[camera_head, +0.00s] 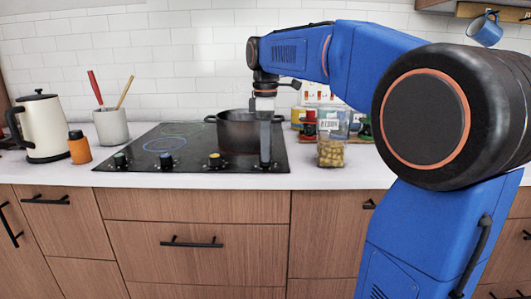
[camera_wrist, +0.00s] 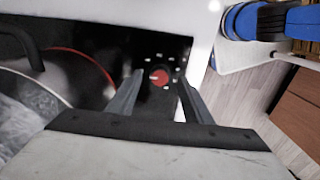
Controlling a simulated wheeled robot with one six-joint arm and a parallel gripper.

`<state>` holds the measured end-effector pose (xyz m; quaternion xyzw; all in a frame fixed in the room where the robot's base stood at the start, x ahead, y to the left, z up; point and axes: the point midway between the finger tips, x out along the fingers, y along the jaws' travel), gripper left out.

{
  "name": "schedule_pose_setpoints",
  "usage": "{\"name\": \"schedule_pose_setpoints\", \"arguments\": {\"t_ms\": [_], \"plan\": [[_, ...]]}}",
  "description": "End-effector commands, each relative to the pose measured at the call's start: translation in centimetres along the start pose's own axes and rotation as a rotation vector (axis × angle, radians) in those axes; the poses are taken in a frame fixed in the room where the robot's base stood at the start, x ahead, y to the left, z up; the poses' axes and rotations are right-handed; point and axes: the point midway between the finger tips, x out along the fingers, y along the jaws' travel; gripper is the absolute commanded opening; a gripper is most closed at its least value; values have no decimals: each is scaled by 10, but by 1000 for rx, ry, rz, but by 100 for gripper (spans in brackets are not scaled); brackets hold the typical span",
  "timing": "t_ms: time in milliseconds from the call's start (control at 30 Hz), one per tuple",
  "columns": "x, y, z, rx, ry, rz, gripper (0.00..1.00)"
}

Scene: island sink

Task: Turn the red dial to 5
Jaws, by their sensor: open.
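The red dial (camera_wrist: 160,77) shows in the wrist view on the black cooktop, with a short white mark toward its left side and small white marks around it. The marks are too small to read as numbers. My gripper (camera_wrist: 161,80) is open, with one finger on each side of the dial; I cannot tell if either touches it. In the head view my gripper (camera_head: 265,160) points straight down at the right end of the knob row on the cooktop (camera_head: 135,178) and hides the red dial.
Green, blue and yellow knobs (camera_head: 215,160) sit left of my gripper. A dark pot (camera_head: 238,132) stands close behind it. A jar (camera_head: 331,152) is close on the right. A kettle (camera_head: 42,128), an orange shaker (camera_head: 79,150) and a utensil pot (camera_head: 111,127) stand left.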

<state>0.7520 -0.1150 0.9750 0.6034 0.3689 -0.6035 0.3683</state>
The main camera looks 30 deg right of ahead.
Motion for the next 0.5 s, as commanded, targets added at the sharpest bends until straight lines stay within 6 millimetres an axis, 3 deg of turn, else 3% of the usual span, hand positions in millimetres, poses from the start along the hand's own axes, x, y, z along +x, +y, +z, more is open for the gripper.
{"name": "schedule_pose_setpoints", "arguments": {"t_ms": [200,500], "plan": [[16,0,0,0,0,-1,46],[18,0,0,0,0,0,46]]}}
